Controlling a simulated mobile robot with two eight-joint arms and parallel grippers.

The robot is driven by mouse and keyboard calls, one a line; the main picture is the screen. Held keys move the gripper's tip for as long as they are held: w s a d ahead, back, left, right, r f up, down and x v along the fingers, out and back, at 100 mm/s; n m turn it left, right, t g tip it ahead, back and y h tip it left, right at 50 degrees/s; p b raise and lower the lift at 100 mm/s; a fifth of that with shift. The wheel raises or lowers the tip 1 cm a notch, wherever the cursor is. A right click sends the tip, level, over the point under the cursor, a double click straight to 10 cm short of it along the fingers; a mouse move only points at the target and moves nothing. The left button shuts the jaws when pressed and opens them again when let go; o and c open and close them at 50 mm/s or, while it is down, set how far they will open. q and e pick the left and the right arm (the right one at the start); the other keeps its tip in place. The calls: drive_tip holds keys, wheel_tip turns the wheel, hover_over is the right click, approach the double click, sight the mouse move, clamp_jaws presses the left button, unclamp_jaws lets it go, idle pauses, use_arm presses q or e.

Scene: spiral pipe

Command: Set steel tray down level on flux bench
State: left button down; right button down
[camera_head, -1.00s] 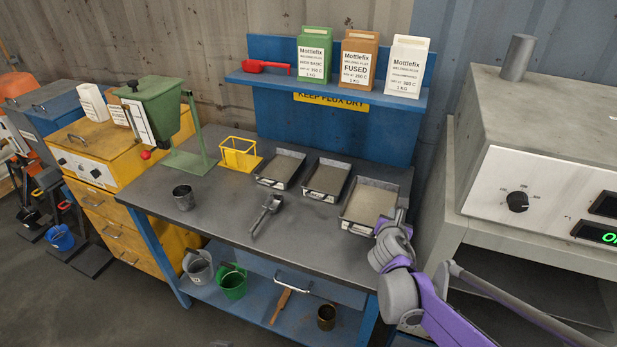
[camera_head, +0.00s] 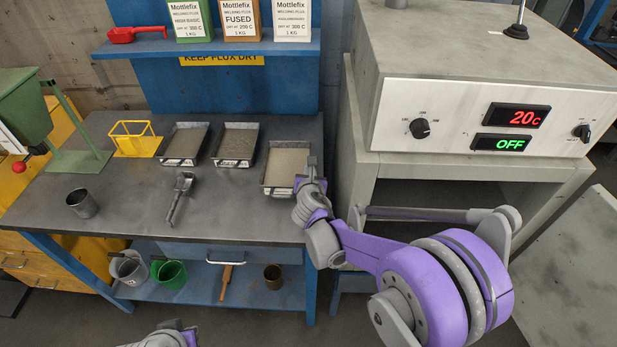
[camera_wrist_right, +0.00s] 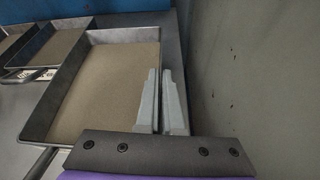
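The steel tray (camera_head: 290,160), filled with tan-grey flux, is at the right end of the flux bench (camera_head: 140,215) and looks about level. I cannot tell whether its base fully touches the top. My right gripper (camera_head: 312,172) is at the tray's right side. In the right wrist view my right gripper (camera_wrist_right: 162,75) has its two fingers close together around the right wall of the tray (camera_wrist_right: 70,90), one inside and one outside. Of my left arm only a grey and purple part shows at the bottom edge of the head view; its fingers are out of sight.
Two similar trays (camera_head: 183,145) (camera_head: 235,145) lie to the left. The oven (camera_head: 470,110) stands close on the right. The bench's front strip is clear.

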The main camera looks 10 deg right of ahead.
drive_tip(key=shift+f, duration=1.65)
drive_tip(key=shift+f, duration=0.1)
drive_tip(key=c, duration=1.1)
unclamp_jaws()
drive_tip(key=shift+o, duration=0.2)
